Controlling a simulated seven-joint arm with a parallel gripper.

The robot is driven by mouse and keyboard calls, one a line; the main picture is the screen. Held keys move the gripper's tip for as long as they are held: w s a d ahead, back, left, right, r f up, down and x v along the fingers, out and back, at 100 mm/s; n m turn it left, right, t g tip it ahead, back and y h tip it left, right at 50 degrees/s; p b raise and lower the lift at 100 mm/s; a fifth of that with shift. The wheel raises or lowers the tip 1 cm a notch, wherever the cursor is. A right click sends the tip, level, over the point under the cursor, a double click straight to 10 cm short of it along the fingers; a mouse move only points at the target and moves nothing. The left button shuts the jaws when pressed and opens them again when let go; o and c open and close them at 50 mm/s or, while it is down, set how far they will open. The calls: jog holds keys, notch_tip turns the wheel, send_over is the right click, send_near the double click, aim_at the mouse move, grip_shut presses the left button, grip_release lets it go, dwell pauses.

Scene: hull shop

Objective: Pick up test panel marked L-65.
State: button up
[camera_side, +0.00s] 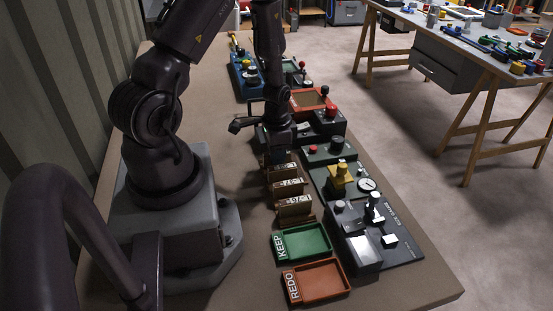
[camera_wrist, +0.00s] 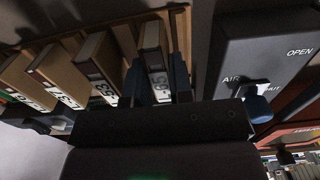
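Several brown, block-like test panels with white label strips stand in a row. In the side view a near one (camera_side: 294,207) shows at the row's front end. My gripper (camera_side: 277,156) points down at the far end of the row. In the wrist view the blue-grey fingers of my gripper (camera_wrist: 160,83) stand on either side of one panel (camera_wrist: 152,42). Its label is upside down and partly legible, perhaps ending in 65. Whether the fingers press on it I cannot tell. The other panels, such as the neighbouring one (camera_wrist: 98,58), stand to its left, their labels tilted.
A green KEEP tray (camera_side: 302,242) and a red-brown REDO tray (camera_side: 316,281) lie in front of the row, both empty. A dark console (camera_side: 360,200) with knobs and a gauge runs along the right. A dark AIR box (camera_wrist: 262,50) stands close beside the gripper.

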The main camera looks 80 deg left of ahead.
jog(key=shift+r, duration=3.5)
grip_shut()
